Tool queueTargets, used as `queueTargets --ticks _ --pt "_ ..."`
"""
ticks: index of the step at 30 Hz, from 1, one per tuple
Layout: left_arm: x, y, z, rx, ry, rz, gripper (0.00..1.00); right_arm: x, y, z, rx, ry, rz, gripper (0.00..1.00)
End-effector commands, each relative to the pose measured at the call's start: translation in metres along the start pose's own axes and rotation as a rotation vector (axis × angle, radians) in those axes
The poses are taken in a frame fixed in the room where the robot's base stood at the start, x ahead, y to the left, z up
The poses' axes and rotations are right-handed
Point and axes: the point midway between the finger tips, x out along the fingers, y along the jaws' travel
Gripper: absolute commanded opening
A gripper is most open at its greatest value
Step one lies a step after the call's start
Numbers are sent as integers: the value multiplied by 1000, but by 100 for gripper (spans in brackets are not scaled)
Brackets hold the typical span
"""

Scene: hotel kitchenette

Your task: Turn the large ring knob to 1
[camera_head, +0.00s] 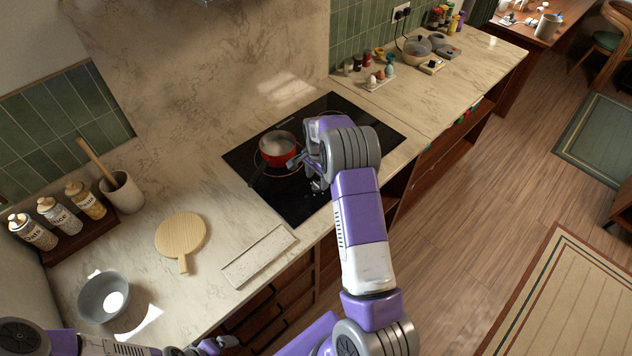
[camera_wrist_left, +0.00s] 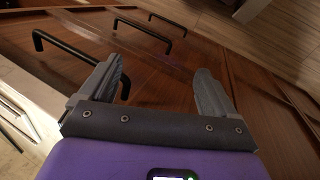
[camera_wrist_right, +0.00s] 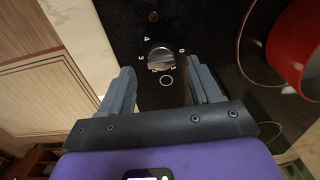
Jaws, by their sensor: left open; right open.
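A silver knob (camera_wrist_right: 160,58) sits on the black cooktop panel in the right wrist view. Digits are printed around it, with a 0 to its right and a 4 to its upper left; its exact setting is hard to read. A small printed ring (camera_wrist_right: 167,81) lies just below it. My right gripper (camera_wrist_right: 164,88) is open, its fingers either side of the ring mark with the knob just beyond their tips, not visibly touching. In the head view my right gripper (camera_head: 306,172) is over the cooktop (camera_head: 302,208) and hides the knob. My left gripper (camera_wrist_left: 155,85) is open and empty, facing drawer fronts.
A red pot (camera_head: 270,158) stands on the cooktop close to my right gripper; its red side also shows in the right wrist view (camera_wrist_right: 295,40). A wooden board (camera_head: 180,235), a grey bowl (camera_head: 98,290) and a pale slab (camera_head: 258,256) lie on the left counter. Drawers have black handles (camera_wrist_left: 75,60).

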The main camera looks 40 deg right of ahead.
Motion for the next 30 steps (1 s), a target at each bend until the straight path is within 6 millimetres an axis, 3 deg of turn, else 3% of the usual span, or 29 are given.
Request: queueTargets --ticks 6,17,27,30 --pt "-2 1 0 0 0 0 90 27 0 1 -2 -2 0 63" --pt "-2 1 0 0 0 0 90 32 0 1 -2 -1 -1 62" --pt "-2 1 0 0 0 0 90 32 0 1 -2 -1 -1 10" --pt "-1 1 0 0 0 0 90 32 0 1 -1 -1 -1 7"
